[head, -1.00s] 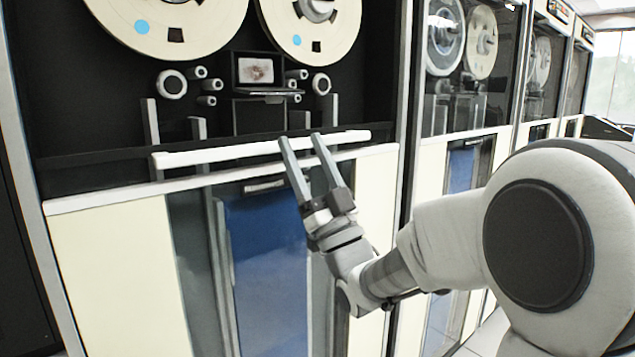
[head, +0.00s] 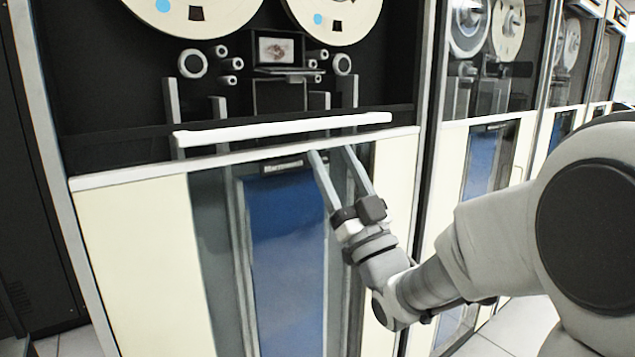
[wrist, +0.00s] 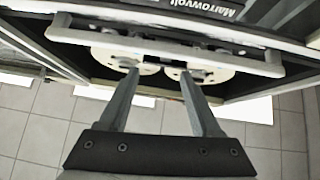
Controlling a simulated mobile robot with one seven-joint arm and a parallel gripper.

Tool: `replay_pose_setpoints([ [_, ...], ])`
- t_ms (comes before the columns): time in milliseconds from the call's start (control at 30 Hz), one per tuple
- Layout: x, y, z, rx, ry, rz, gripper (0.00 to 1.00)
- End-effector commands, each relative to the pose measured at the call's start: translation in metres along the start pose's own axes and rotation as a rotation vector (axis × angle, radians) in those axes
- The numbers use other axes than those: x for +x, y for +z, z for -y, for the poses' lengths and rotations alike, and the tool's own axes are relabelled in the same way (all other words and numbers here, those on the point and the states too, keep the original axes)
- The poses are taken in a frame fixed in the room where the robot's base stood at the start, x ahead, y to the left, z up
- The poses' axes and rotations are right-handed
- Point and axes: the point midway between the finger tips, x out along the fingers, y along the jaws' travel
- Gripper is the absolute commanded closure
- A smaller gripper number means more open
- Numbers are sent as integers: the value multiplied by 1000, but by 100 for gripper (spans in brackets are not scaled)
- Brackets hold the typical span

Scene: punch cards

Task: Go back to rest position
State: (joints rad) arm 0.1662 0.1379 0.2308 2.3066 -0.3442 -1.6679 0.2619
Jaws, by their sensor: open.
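My gripper (head: 332,151) is in the head view, in front of the nearest tape cabinet (head: 130,260). Its two fingers are apart with nothing between them, and they point up toward the cabinet's white horizontal bar (head: 285,130). In the head view the fingertips overlap the white ledge below that bar. In the wrist view my gripper (wrist: 158,75) also shows two spread, empty fingers, with the white bar (wrist: 235,62) of the cabinet beyond them. I cannot tell whether the fingertips touch the cabinet.
Two tape reels (head: 195,15) sit in the cabinet's upper part, with a small framed picture (head: 277,49) between them lower down. More tape cabinets (head: 488,90) stand in a row to the right. Tiled floor (head: 515,325) shows at the lower right.

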Motion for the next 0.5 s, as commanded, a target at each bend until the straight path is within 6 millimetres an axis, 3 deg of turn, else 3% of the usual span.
replay_pose_setpoints([
  [267,-7,24,-21,-120,147,359,35],
  [500,-46,34,-40,-176,289,666,35],
])
